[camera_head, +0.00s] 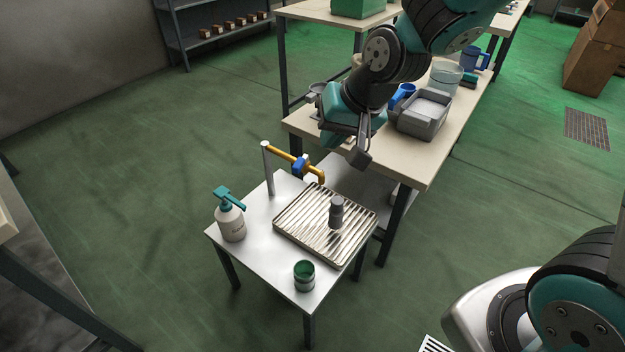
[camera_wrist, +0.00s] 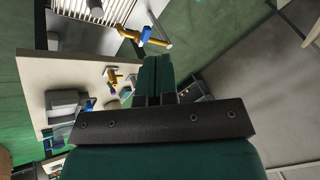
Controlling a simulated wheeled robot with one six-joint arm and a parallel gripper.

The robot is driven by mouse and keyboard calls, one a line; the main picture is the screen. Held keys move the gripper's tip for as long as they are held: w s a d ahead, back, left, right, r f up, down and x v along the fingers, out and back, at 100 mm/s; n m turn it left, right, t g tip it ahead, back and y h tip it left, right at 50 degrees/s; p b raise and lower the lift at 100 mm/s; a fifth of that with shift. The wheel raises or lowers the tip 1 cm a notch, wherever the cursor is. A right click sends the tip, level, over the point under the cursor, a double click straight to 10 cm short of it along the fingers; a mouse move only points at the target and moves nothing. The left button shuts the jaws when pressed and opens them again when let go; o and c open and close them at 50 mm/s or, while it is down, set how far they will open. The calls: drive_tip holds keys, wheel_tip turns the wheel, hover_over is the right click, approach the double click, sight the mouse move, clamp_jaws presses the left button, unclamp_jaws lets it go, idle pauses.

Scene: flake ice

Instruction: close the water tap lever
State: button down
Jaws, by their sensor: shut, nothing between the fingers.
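The water tap is a grey post (camera_head: 267,168) with a brass pipe (camera_head: 281,153) reaching right and a bent-down spout over the drain tray. Its blue lever (camera_head: 300,164) sits on the brass pipe. The blue lever also shows in the wrist view (camera_wrist: 146,34), near the top and just beyond my fingertips. My gripper (camera_head: 333,141) is to the right of and above the tap, apart from it in the head view. In the wrist view its teal fingers (camera_wrist: 156,60) are together and hold nothing.
The small table (camera_head: 245,262) carries a ribbed metal tray (camera_head: 290,240) with a grey cylinder (camera_head: 336,212), a pump bottle (camera_head: 230,218) and a green cup (camera_head: 304,276). A longer bench (camera_head: 432,160) behind holds a grey bin (camera_head: 420,115) and a clear container (camera_head: 445,78).

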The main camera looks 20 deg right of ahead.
sight(301, 161)
drive_tip(key=w+d+f+m+t+h+b, duration=0.1)
drive_tip(key=w+d+f+m+b, duration=0.15)
drive_tip(key=w+f, duration=0.4)
drive_tip(key=w+d+f+m+t+h+b, duration=0.1)
drive_tip(key=w+d+f+m+t+b, duration=0.2)
drive_tip(key=f, duration=0.6)
drive_tip(key=w+a+f+g, duration=0.1)
drive_tip(key=w+a+f, duration=0.3)
drive_tip(key=w+f, duration=0.3)
drive_tip(key=shift+w+f+n+p, duration=0.25)
drive_tip(key=shift+w+n+p, duration=0.15)
drive_tip(key=shift+w, duration=0.65)
drive_tip(key=shift+a, duration=0.1)
